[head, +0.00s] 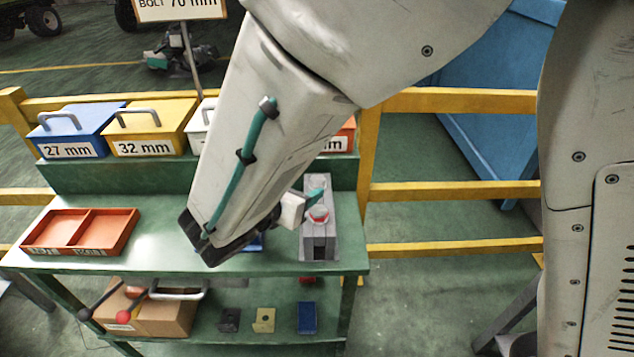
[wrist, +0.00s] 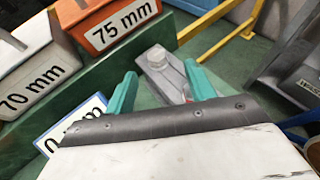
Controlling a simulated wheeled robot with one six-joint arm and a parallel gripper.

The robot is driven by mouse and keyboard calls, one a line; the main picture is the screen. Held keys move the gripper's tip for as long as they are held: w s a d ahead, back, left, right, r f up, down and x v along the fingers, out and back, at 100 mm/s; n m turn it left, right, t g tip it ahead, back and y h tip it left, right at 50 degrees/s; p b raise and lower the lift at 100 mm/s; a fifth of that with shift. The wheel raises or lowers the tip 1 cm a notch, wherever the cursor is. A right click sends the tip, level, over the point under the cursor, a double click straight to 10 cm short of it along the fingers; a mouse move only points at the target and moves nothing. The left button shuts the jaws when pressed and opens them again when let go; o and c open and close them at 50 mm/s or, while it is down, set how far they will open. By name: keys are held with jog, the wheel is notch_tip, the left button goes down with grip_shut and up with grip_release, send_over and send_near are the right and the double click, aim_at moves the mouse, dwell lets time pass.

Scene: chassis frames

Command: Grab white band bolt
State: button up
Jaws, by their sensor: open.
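My gripper (wrist: 161,72) is open, with its two teal fingers apart in the wrist view. Between and beyond the fingers is a grey metal block (wrist: 170,76) with a pale hexagonal bolt head (wrist: 157,58) at its far end. A small red part shows near the right finger. In the head view, the block (head: 319,242) stands at the right end of the green bench, with a pale bolt head (head: 317,182) at the back and a red-ringed bolt (head: 319,214) nearer. One teal fingertip is beside them. I cannot make out a white band on either bolt.
Labelled bins line the back shelf, including blue (head: 75,130), yellow (head: 150,128) and an orange 75 mm bin (wrist: 115,22). An orange divided tray (head: 82,231) sits at the bench's left. A cardboard box (head: 150,312) is below. Yellow rails (head: 455,190) run behind.

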aim_at(314, 183)
jog(key=x, duration=0.5)
jog(key=f+x, duration=0.1)
jog(key=x, duration=0.1)
jog(key=shift+w+a, duration=0.25)
jog(key=shift+a, duration=0.05)
grip_shut()
